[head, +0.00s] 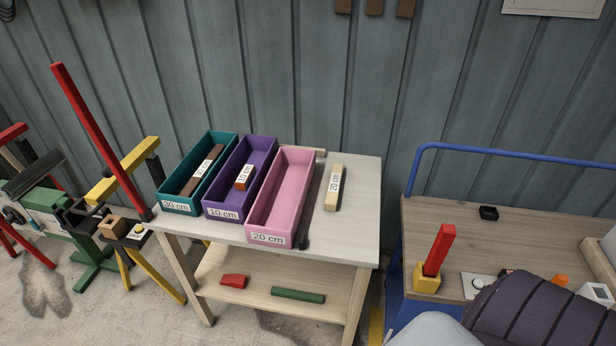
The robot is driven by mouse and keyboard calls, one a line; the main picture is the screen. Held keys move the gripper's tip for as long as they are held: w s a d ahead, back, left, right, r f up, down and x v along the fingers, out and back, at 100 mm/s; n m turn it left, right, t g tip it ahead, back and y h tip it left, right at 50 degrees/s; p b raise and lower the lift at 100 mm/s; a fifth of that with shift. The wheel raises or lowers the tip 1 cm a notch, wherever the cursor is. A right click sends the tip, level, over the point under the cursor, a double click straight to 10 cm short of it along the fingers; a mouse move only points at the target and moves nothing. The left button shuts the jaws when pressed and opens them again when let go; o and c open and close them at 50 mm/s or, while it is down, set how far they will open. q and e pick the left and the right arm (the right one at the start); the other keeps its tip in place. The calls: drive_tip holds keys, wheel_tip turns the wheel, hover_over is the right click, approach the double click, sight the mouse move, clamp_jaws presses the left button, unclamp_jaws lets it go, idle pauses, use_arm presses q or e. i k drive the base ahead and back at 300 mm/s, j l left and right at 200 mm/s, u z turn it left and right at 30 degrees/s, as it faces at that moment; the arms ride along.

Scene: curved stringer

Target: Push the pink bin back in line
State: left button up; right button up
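The pink bin (268,226) stands on the light wooden workbench (356,225), at the right end of a row of three. It is labelled 20 cm and looks empty. Its front end sits nearer the bench's front edge than the purple bin (227,205), labelled 10 cm, and the teal bin (177,198), labelled 30 cm. Neither gripper shows in the head view.
A beige block (332,196) labelled 20 cm lies right of the pink bin. A thin dark piece (304,233) stands by its front right corner. Red (233,281) and green (297,296) pieces lie on the lower shelf. A blue-railed cart (460,240) stands at right.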

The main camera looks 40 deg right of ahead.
sight(275, 218)
drive_tip(key=z, duration=1)
